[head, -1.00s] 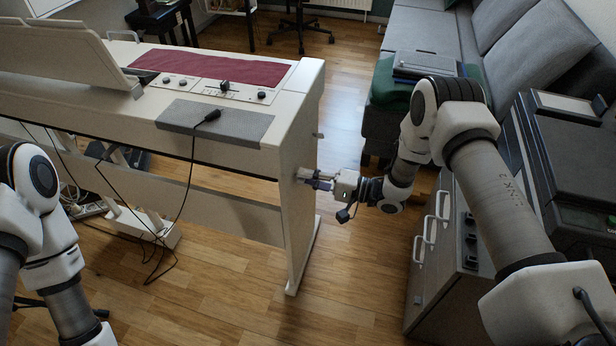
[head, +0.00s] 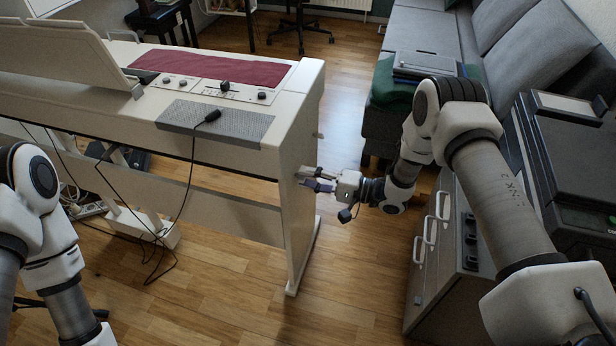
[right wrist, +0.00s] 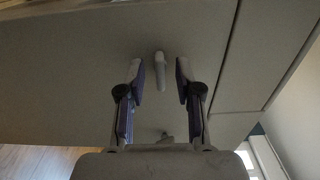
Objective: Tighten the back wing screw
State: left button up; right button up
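The white piano (head: 262,215) has wing screws on its right end panel. The back wing screw (head: 320,134) sticks out near the panel's far edge in the head view, apart from my right gripper. My right gripper (head: 310,180) is at the panel nearer its front edge, fingers pointing at it. In the right wrist view the gripper (right wrist: 160,76) is open, with a pale wing screw (right wrist: 160,68) showing between and slightly beyond the fingertips, not clasped. A second small knob (right wrist: 166,136) shows lower, near the gripper's base. My left gripper is out of view.
A cabinet (head: 452,245) with white handles and a dark device (head: 575,150) stand close to my right arm. A grey sofa (head: 440,50) is behind. A black cable (head: 190,165) hangs off the piano front. The floor beside the panel is clear.

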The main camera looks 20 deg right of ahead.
jog(key=v, duration=1.1)
jog(key=shift+s+d, duration=0.2)
jog(key=s+a+f+g, duration=0.1)
jog(key=s+a, duration=0.1)
jog(key=a, duration=0.7)
jog(key=s+a+f+m+g+h, duration=0.1)
jog(key=s+a+f+h, duration=0.2)
jog(key=s+f+h, duration=0.4)
jog(key=s+d+f+n+g+h, duration=0.3)
jog(key=s+d+n+g+h, duration=0.15)
jog(key=s, duration=0.55)
jog(key=s+d+f+n+g+h, duration=0.3)
jog(key=s+d+g+h, duration=0.15)
jog(key=s, duration=0.55)
notch_tip(320, 180, up, 19)
jog(key=t+y+p, duration=0.1)
jog(key=p, duration=1.8)
jog(key=shift+w+d, duration=0.25)
